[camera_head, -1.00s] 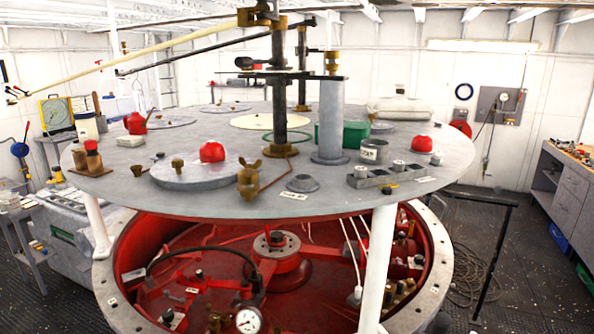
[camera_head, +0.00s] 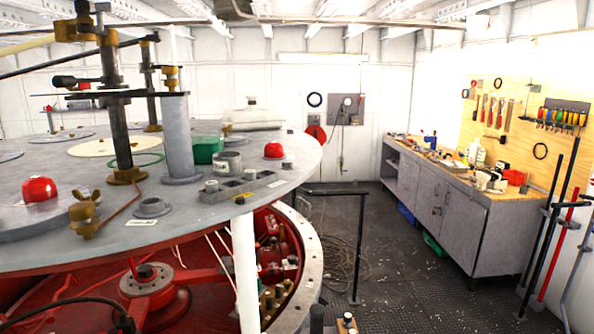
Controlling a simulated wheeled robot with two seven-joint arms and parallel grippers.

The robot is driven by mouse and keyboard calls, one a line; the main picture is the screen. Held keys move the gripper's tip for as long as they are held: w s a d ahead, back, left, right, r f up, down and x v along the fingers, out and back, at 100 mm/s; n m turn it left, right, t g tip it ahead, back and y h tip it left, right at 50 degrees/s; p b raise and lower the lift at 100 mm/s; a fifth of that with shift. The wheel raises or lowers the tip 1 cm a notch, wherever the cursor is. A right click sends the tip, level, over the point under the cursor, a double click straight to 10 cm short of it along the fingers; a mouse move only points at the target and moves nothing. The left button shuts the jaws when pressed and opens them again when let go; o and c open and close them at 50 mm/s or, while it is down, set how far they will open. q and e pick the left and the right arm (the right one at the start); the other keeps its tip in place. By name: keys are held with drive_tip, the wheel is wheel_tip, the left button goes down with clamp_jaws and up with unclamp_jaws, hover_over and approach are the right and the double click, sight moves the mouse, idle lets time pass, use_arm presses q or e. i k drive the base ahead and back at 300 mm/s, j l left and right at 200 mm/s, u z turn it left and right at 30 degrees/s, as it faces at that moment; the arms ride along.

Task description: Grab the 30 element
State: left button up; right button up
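I cannot make out a part marked 30, as the labels are too small to read. Candidates stand on the round grey table (camera_head: 200,218) at left. A grey metal cup (camera_head: 228,162) stands near its right side. In front of it lies a grey slotted block (camera_head: 238,188) with small pegs and a pale tag. A grey flanged ring (camera_head: 152,207) sits further left near the rim, with a white label (camera_head: 141,222) beside it. Neither of my grippers is in view.
A red dome (camera_head: 273,150) and brass wing-nut fitting (camera_head: 85,214) are on the table. Below is an open red pit (camera_head: 200,270). A black railing (camera_head: 360,235) stands right of it. A workbench (camera_head: 470,215) lines the right wall, with open floor (camera_head: 410,275) in front.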

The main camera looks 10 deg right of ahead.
sight(250, 176)
drive_tip(key=l+z, duration=0.25)
drive_tip(key=z, duration=0.15)
drive_tip(key=l+z, duration=0.3)
drive_tip(key=z, duration=0.15)
drive_tip(key=l+z, duration=0.25)
drive_tip(key=z, duration=0.15)
drive_tip(key=i+l+z, duration=0.1)
drive_tip(key=i+l, duration=0.6)
drive_tip(key=i+l+z, duration=0.1)
drive_tip(key=i+l, duration=0.5)
drive_tip(key=i, duration=0.2)
drive_tip(key=i+j+u, duration=0.1)
drive_tip(key=i+u, duration=0.4)
drive_tip(key=i+l+u, duration=0.15)
drive_tip(key=i+u, duration=0.35)
drive_tip(key=i+l+u, duration=0.3)
drive_tip(key=i+u, duration=0.4)
drive_tip(key=u, duration=0.25)
drive_tip(key=i+u, duration=0.2)
drive_tip(key=u, duration=0.25)
drive_tip(key=i+l+u, duration=0.1)
drive_tip(key=u, duration=0.35)
drive_tip(key=i+l+u, duration=0.2)
drive_tip(key=u, duration=0.25)
